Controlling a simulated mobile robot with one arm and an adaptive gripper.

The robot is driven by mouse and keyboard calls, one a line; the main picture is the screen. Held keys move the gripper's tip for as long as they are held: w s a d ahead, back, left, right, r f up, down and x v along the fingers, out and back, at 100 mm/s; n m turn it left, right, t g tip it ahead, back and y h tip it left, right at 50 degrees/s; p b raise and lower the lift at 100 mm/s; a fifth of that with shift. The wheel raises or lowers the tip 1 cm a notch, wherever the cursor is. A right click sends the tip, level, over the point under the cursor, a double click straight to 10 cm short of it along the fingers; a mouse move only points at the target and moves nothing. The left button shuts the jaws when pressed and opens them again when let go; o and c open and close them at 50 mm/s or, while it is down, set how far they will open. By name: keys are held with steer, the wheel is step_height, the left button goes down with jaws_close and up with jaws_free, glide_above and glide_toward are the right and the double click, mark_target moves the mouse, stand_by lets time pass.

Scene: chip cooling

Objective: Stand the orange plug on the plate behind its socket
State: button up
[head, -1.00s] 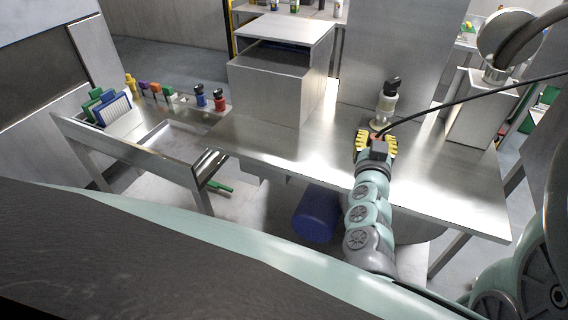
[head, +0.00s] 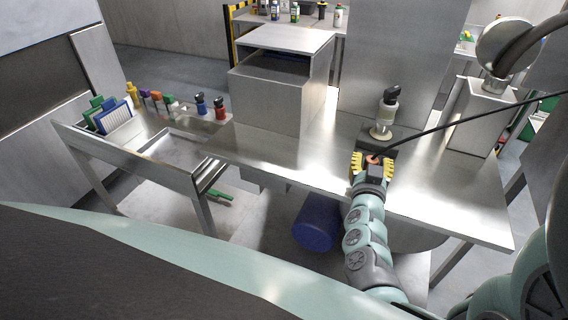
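The orange plug (head: 372,159) shows between the yellow fingers of my gripper (head: 373,164), over the right part of the metal bench. A black cable (head: 452,123) runs from the plug up to the right. The fingers stand on either side of the plug and appear shut on it; their contact is too small to see clearly. A dark flat patch (head: 384,147), possibly the plate or socket base, lies just behind the gripper. I cannot make out the socket; it may be hidden by the gripper.
A clear bottle with a black top (head: 387,107) stands just behind the dark patch. A grey metal box (head: 268,100) stands left. A grey pedestal (head: 478,115) stands right. Small coloured items (head: 182,104) line the far left. The bench (head: 290,158) is clear left of my gripper.

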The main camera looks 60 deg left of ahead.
steer(key=shift+o, duration=1.2)
steer(key=shift+w, duration=0.1)
steer(key=shift+r, duration=0.1)
steer(key=shift+d+r, duration=0.1)
steer(key=shift+s+d, duration=0.15)
steer(key=shift+s, duration=0.15)
steer(key=b+v, duration=0.4)
steer(key=v, duration=0.7)
steer(key=shift+s+d, duration=0.15)
